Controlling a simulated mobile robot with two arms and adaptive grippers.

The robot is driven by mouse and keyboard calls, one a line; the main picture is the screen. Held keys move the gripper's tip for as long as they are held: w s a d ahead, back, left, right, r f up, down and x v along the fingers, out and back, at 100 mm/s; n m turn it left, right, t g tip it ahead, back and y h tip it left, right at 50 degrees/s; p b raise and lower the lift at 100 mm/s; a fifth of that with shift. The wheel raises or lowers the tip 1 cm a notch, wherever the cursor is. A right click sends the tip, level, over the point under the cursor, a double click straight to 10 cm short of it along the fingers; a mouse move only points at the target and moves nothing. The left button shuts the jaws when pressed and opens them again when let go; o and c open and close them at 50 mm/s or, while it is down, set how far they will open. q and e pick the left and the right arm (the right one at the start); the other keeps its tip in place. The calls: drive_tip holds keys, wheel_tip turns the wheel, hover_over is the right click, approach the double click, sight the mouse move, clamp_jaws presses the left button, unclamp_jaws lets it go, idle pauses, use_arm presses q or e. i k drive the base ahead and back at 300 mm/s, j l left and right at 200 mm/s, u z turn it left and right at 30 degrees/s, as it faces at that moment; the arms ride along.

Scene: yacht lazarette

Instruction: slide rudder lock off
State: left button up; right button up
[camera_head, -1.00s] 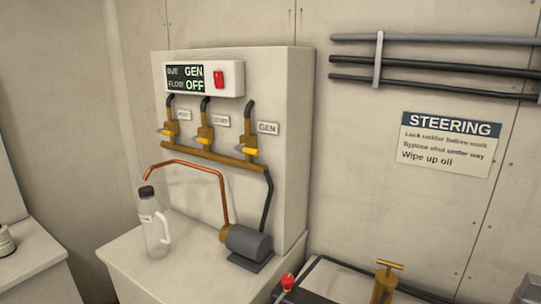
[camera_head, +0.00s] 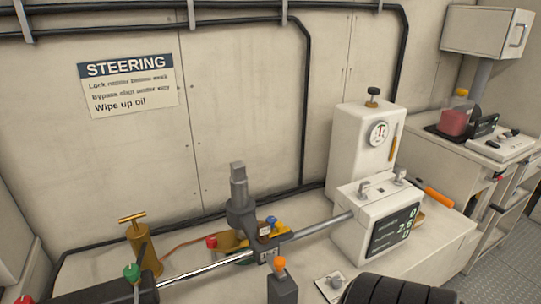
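The steering gear stands on a pale bench. A grey upright post (camera_head: 239,190) rises at its middle, with a shiny rod (camera_head: 205,267) running to the lower left and a grey rod (camera_head: 322,227) running to a white box (camera_head: 375,225) with a dark display. A dark block with an orange knob (camera_head: 280,264) stands in front of the post, cut by the lower edge. A small pale plate with a grey knob (camera_head: 335,283) lies to its right. I cannot tell which part is the rudder lock. Neither gripper is in view.
A brass hand pump (camera_head: 143,248) stands at left. A white tank with a gauge (camera_head: 362,145) stands behind the display box. A black ribbed form (camera_head: 395,290) fills part of the lower edge. At right are a shelf with a red-filled jar (camera_head: 456,118) and a wall cabinet (camera_head: 487,30).

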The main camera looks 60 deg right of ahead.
sight(276, 265)
drive_tip(key=z, duration=1.75)
drive_tip(key=i+l+u, duration=0.15)
